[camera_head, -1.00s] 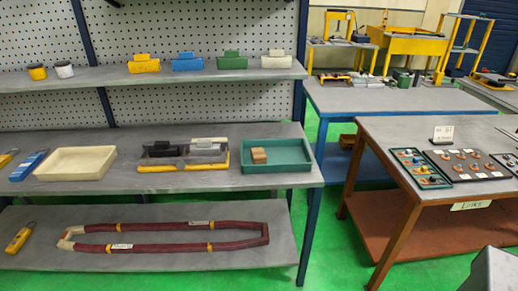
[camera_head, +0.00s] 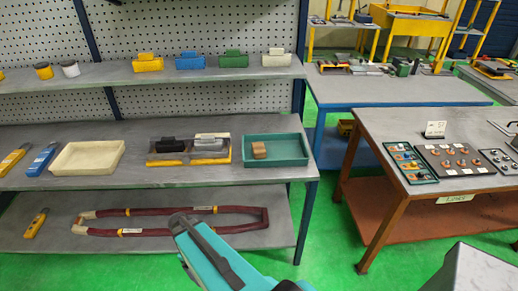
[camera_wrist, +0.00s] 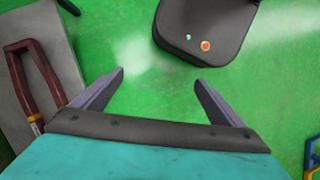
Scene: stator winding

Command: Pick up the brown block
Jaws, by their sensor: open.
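The brown block (camera_head: 259,150) sits inside the green tray (camera_head: 285,138), near the tray's left side, on the middle shelf of the rack. My gripper (camera_wrist: 158,82) is open in the wrist view, with its two grey fingers apart and nothing between them. It points down over the green floor. In the head view my teal arm shows at the bottom centre, in front of the lower shelf and below the tray. The fingertips are not clearly seen there. The block does not show in the wrist view.
Left of the green tray are a holder with dark and grey blocks (camera_head: 188,150) and a cream tray (camera_head: 88,158). A dark red coil (camera_head: 172,222) lies on the lower shelf. The upper shelf (camera_head: 220,72) overhangs behind. A wooden-legged table (camera_head: 390,130) stands to the right.

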